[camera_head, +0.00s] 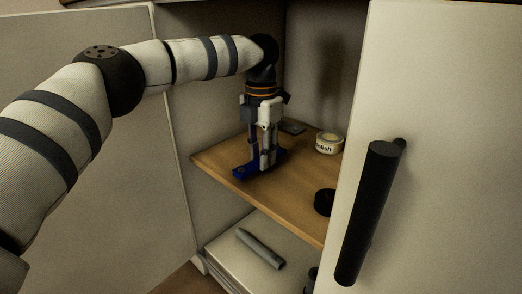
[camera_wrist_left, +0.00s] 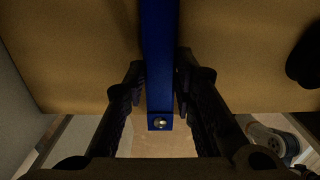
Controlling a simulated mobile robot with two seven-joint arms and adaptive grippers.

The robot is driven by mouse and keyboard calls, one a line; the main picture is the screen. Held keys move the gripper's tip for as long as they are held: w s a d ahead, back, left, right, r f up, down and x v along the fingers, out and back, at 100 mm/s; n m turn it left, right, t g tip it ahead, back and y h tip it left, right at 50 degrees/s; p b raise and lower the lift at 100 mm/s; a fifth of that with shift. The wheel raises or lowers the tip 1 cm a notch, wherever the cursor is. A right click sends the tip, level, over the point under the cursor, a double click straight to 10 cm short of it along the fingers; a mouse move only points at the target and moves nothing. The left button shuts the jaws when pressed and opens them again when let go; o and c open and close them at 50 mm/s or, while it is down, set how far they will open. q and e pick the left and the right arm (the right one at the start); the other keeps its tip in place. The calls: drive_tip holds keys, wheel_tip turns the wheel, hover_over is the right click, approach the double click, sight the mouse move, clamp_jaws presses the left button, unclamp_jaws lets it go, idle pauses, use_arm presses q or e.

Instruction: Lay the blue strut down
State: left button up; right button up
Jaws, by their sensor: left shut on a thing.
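The blue strut (camera_head: 245,172) is a long, narrow bar over the wooden shelf (camera_head: 222,153) inside the cabinet. My left gripper (camera_head: 266,163) points down at it, with its fingers on either side of the bar. In the left wrist view the strut (camera_wrist_left: 158,45) runs up the picture between the two dark fingers, and its near end has a small round fastener. My left gripper (camera_wrist_left: 160,82) is shut on the strut. The strut looks level and very close to the shelf; I cannot tell whether it touches. My right gripper is not in view.
A labelled tin (camera_head: 329,143) and a dark flat piece (camera_head: 292,127) are at the shelf's back. A black round thing (camera_head: 324,202) sits near its right front. A grey cylinder (camera_head: 261,250) lies below. The open right door (camera_head: 440,120) has a black handle (camera_head: 368,213).

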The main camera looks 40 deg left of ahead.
use_arm(q)
drive_tip(key=shift+f, duration=0.85)
drive_tip(key=o, duration=1.1)
drive_tip(key=shift+c, duration=0.7)
